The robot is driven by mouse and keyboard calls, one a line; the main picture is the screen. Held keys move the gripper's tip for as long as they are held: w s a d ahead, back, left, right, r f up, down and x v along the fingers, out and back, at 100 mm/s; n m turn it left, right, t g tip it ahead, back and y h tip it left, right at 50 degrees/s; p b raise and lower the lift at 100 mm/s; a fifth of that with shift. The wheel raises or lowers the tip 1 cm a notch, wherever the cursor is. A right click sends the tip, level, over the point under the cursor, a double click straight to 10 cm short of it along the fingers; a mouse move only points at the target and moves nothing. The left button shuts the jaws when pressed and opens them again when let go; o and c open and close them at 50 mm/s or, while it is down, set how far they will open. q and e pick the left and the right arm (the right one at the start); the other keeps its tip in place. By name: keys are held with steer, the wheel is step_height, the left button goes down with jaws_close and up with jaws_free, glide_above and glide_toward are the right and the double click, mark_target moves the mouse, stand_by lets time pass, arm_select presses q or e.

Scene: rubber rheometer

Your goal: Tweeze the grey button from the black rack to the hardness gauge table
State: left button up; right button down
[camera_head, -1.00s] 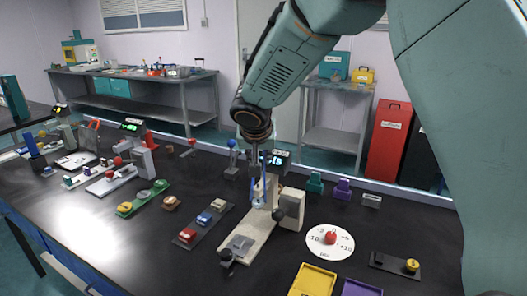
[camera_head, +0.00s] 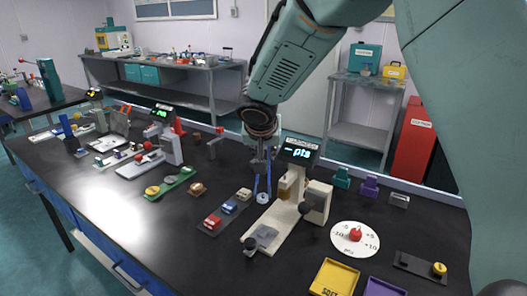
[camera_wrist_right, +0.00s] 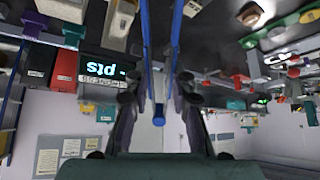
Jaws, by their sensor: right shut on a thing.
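My right gripper (camera_head: 262,148) points down, shut on blue tweezers (camera_head: 262,181), whose two prongs also show in the right wrist view (camera_wrist_right: 146,40). A small round grey piece, apparently the grey button (camera_head: 263,198), is at the tweezers' tips; the grip on it is too small to make out. The tips are just left of the cream hardness gauge (camera_head: 290,190). The gauge's grey table (camera_head: 262,235) is at its front end. The black rack (camera_head: 202,231) lies left of the gauge with red, blue and pale pieces on it. My left gripper is out of view.
The gauge's display (camera_head: 298,153) reads "pts". A white dial disc (camera_head: 345,243) with a red knob is to its right. A yellow tray (camera_head: 335,280) and a purple tray (camera_head: 385,287) are in front.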

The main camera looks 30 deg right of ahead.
step_height(320, 180, down, 9)
steer(key=b, duration=0.6)
steer(key=shift+d, duration=0.15)
steer(key=c, duration=1.6)
jaws_free()
steer(key=shift+w, duration=0.1)
